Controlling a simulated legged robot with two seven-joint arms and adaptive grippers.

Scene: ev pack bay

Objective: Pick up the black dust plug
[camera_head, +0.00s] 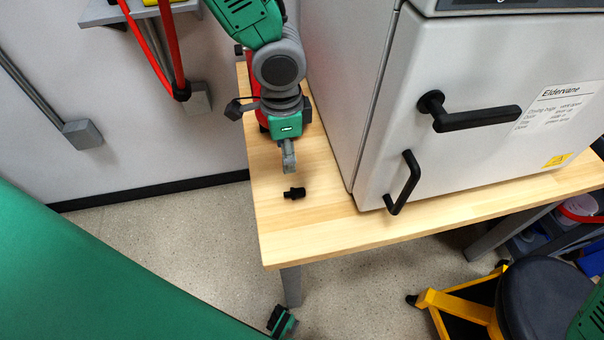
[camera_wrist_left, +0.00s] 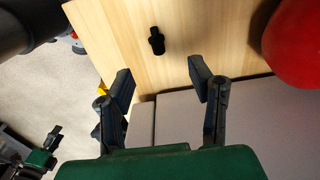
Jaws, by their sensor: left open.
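The black dust plug (camera_head: 294,193) lies on its side on the wooden bench top, near the bench's left edge and to the left of the grey cabinet. My left gripper (camera_head: 289,165) points down over the bench, just behind the plug in the head view. In the left wrist view the two dark fingers of my left gripper (camera_wrist_left: 161,83) stand apart with nothing between them. The plug (camera_wrist_left: 157,40) shows beyond the fingertips, roughly centred between them and apart from both.
The grey cabinet (camera_head: 352,95) with black door handles stands on the bench (camera_head: 325,235), close right of the plug. A red object (camera_wrist_left: 297,42) is near the gripper. Bare bench lies in front of the plug. A dark-seated stool (camera_head: 548,300) stands below right.

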